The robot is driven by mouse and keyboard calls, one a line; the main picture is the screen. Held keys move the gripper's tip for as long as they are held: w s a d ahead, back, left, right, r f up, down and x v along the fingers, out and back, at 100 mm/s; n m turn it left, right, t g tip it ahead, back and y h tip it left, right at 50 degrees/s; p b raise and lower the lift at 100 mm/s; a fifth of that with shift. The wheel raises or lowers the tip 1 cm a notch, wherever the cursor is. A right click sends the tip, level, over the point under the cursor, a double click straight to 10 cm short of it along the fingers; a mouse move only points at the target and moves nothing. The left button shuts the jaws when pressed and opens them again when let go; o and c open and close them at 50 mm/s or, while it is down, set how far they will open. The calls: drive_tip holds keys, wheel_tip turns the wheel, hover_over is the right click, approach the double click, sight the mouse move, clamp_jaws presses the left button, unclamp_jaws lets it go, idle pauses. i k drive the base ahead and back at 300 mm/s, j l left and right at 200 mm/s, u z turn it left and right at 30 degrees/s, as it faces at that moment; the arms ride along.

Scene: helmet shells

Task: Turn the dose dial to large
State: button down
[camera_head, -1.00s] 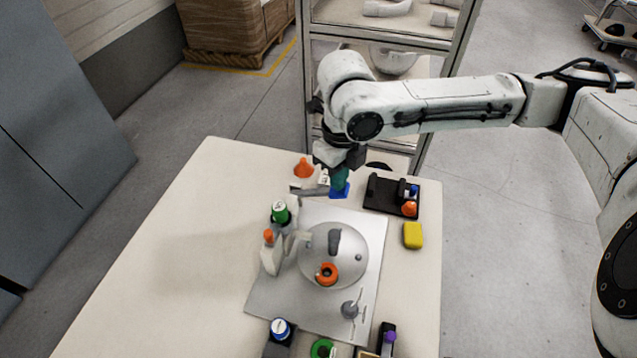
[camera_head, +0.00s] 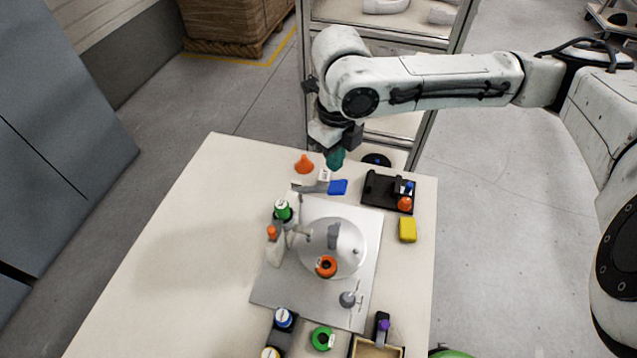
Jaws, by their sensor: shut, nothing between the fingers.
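My gripper (camera_head: 335,158) points down over the back of the table, its teal fingertips together. It is above and apart from a flat blue piece (camera_head: 338,187). A grey bar (camera_head: 309,188) and a small white label (camera_head: 324,174) are beside the blue piece; the label's writing is too small to read. I cannot tell for certain which part is the dose dial, or its setting. A pale helmet shell (camera_head: 350,262) with an orange ring (camera_head: 326,266) and a dark grey piece on top sits on a grey plate (camera_head: 283,290).
An orange cone (camera_head: 304,164) stands back left. A black holder (camera_head: 378,190) and a yellow block (camera_head: 407,229) are at right. A green-capped bottle (camera_head: 283,210) and an orange-topped bottle (camera_head: 274,247) stand left of the shell. The table's left side is clear.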

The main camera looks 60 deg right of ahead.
sight(348, 300)
drive_tip(key=k, duration=1)
